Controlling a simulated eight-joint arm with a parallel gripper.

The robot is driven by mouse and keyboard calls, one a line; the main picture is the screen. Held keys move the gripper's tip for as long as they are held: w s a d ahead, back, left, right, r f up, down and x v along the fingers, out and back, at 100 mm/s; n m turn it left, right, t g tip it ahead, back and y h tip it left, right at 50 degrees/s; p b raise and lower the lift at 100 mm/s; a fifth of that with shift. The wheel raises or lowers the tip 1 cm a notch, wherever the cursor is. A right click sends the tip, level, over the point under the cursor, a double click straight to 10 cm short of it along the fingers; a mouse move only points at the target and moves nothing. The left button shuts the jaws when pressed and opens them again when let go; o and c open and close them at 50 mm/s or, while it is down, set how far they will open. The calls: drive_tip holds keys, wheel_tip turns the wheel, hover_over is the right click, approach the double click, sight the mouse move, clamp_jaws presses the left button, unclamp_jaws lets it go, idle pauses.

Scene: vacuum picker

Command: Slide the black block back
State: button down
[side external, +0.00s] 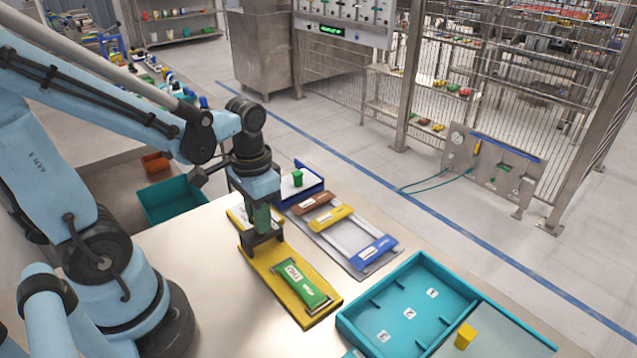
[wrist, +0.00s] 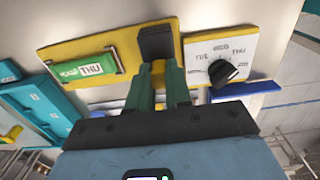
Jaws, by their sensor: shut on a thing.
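A long yellow board (side external: 308,318) lies on the table with a green plate (side external: 300,285) marked THU on it. The black block (side external: 258,243) sits at the board's far end, beyond the green plate and apart from it. In the wrist view the black block (wrist: 156,42) stands at one end of the yellow board (wrist: 60,50), beside the green plate (wrist: 82,71). My gripper (side external: 262,231) points down over that end, its green fingers shut on the black block. The fingertips (wrist: 157,66) meet the block, and its lower part is partly hidden in the side view.
A white dial panel (wrist: 222,60) with a black knob is close beside the block. A grey frame with brown, yellow and blue sliders (side external: 345,236) lies to the right. A teal tray (side external: 400,275) is at front right. A blue tray (side external: 318,183) with a green piece is behind.

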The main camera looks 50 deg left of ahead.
drive_tip(key=shift+a, duration=0.35)
drive_tip(key=c, duration=1)
unclamp_jaws()
drive_tip(key=shift+c, duration=0.2)
drive_tip(key=shift+d, duration=0.1)
wheel_tip(320, 180, up, 12)
drive_tip(key=w+d+f+t, duration=0.4)
drive_tip(key=d+t, duration=0.1)
drive_tip(key=t, duration=0.2)
